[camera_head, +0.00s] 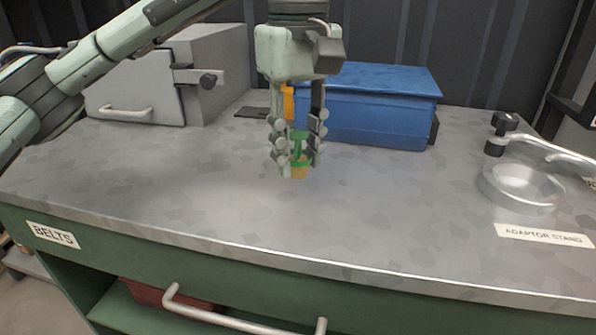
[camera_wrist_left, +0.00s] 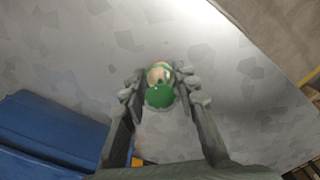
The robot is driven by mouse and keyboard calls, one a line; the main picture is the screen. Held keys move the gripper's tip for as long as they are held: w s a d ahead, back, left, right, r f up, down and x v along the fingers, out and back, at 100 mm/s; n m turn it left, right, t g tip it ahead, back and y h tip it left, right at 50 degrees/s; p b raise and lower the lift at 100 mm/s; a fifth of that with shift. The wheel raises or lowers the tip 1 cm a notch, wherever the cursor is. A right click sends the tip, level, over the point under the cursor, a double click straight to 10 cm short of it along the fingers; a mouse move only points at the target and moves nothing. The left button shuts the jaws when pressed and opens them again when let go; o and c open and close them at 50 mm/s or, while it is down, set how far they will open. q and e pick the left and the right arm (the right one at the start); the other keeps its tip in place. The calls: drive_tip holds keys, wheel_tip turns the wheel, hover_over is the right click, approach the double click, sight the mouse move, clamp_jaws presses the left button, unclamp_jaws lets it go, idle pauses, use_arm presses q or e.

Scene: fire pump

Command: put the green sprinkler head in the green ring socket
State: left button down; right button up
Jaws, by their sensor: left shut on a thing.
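The green sprinkler head (camera_head: 299,142) is between the fingers of my left gripper (camera_head: 297,160), which is shut on it and points down over the middle of the workbench. A brass-coloured part (camera_head: 299,173) shows at its lower end. In the left wrist view, the green sprinkler head (camera_wrist_left: 160,94) sits between the two fingertips of my left gripper (camera_wrist_left: 162,90), with a tan part beyond it. The fingers partly hide it. I cannot make out a separate green ring socket in either view. My right gripper is not in view.
A blue box (camera_head: 380,105) stands just behind my left gripper. A grey metal case (camera_head: 140,85) is at the back left. A silver round adaptor stand (camera_head: 520,186) with a bar and black knob is at the right. The grey workbench (camera_head: 180,190) is clear in front.

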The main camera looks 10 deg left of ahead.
sight(299, 175)
use_arm(q)
drive_tip(key=shift+f, duration=2.15)
drive_tip(key=c, duration=1.2)
unclamp_jaws()
drive_tip(key=shift+o, duration=0.2)
